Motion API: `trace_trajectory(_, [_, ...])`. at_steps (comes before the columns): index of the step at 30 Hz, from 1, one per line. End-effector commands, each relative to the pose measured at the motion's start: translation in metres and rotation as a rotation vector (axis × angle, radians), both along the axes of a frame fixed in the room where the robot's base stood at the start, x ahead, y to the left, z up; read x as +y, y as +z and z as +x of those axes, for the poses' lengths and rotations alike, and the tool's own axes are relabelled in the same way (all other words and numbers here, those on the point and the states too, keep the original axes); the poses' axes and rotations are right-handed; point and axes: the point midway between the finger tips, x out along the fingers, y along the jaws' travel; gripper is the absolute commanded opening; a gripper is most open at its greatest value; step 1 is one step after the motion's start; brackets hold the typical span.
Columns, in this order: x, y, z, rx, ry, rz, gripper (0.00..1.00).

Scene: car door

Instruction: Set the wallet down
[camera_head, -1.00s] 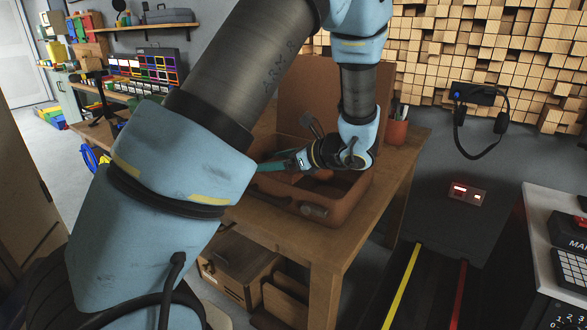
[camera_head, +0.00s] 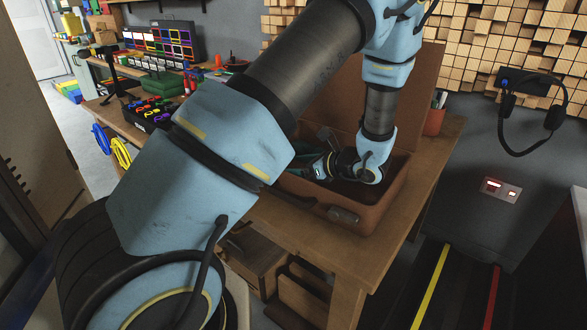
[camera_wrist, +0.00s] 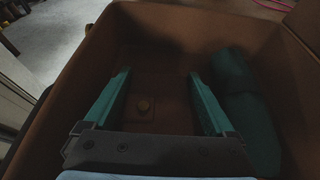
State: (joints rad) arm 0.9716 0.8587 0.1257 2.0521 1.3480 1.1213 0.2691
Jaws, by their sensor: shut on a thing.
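The wallet (camera_wrist: 145,105) looks brown with a round snap and sits between my fingers in the wrist view. It blends with the brown around it, so its edges are hard to make out. My gripper (camera_wrist: 158,76) has teal fingers and is shut on the wallet. In the head view my gripper (camera_head: 310,170) reaches into an open brown suitcase (camera_head: 375,212) on the wooden table; the wallet is hidden there. The suitcase walls (camera_wrist: 180,22) surround the fingers in the wrist view. I cannot tell whether the wallet touches the suitcase floor.
A dark teal rounded object (camera_wrist: 245,105) lies in the suitcase right of my fingers. The raised lid (camera_head: 415,95) stands behind my arm. A pen cup (camera_head: 434,121) is at the table's back right. The table (camera_head: 420,185) has bare room right of the suitcase.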

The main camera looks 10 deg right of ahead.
Motion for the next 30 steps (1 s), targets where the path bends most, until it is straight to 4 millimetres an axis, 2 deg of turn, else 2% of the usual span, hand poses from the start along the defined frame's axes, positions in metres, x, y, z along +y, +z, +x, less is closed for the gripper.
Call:
trace_trajectory(3, [0.000,-0.010,0.000,0.000,0.001,0.000,0.29])
trace_trajectory(9, [0.000,-0.013,0.000,0.001,0.000,-0.002,0.29])
trace_trajectory(10, [0.000,-0.013,0.000,0.002,0.000,-0.002,0.91])
trace_trajectory(12, [0.000,-0.013,0.000,0.002,0.000,-0.002,0.98])
trace_trajectory(22, [-0.003,-0.011,-0.003,0.000,-0.002,-0.001,1.00])
trace_trajectory(26, [-0.014,-0.005,-0.013,-0.001,-0.003,-0.002,1.00])
trace_trajectory(30, [-0.033,0.006,-0.032,-0.002,-0.005,-0.003,1.00])
